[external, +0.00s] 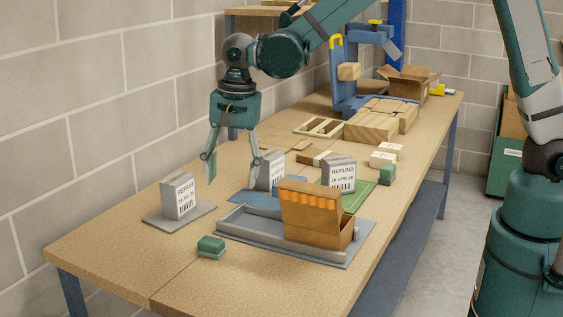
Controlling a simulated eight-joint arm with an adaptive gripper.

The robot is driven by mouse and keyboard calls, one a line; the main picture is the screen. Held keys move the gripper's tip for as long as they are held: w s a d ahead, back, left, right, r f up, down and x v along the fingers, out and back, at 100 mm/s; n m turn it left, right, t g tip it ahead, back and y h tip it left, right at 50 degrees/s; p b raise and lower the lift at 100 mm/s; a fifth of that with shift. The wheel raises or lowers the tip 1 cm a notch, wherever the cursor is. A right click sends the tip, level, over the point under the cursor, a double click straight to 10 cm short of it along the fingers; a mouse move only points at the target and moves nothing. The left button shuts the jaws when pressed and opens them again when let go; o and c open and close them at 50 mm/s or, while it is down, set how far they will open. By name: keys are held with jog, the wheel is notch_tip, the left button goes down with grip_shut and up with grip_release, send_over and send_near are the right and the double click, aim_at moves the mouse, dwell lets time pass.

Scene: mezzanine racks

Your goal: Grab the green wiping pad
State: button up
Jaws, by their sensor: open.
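My gripper (232,171) is open and empty, pointing down above the left half of the bench, with its fingers spread wide. A small green pad-like block (211,245) lies on the bench at the front, below and nearer the camera than my gripper, clear of the fingers. A second small green block (387,173) sits by the right edge, beyond the green mat. Both look alike at this size, and I cannot tell which is the wiping pad.
A grey REPAIR box (179,197) stands on a grey plate left of my gripper. Another grey box (270,172) stands close to the right finger. A grey tray (250,224) holds an open brown box (314,220). A REFUND box (338,175) stands on a green mat (358,198).

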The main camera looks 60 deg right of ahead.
aim_at(213, 239)
jog(key=w+a+f+m, duration=0.1)
jog(key=f, duration=0.2)
jog(key=w+a+f, duration=0.1)
jog(key=a+f, duration=0.1)
jog(key=f, duration=0.1)
jog(key=w+a+f+m+g, duration=0.1)
jog(key=a+f, duration=0.1)
jog(key=f, duration=0.1)
jog(key=shift+w+a+f+m+b, duration=0.1)
jog(key=shift+f+m+b, duration=0.05)
jog(key=shift+m+b, duration=0.2)
jog(key=shift+f, duration=0.1)
jog(key=shift+f, duration=1.2)
jog(key=shift+f, duration=0.15)
jog(key=shift+w+f, duration=0.1)
jog(key=shift+f, duration=2.35)
jog(key=shift+c, duration=0.6)
jog(key=c, duration=0.9)
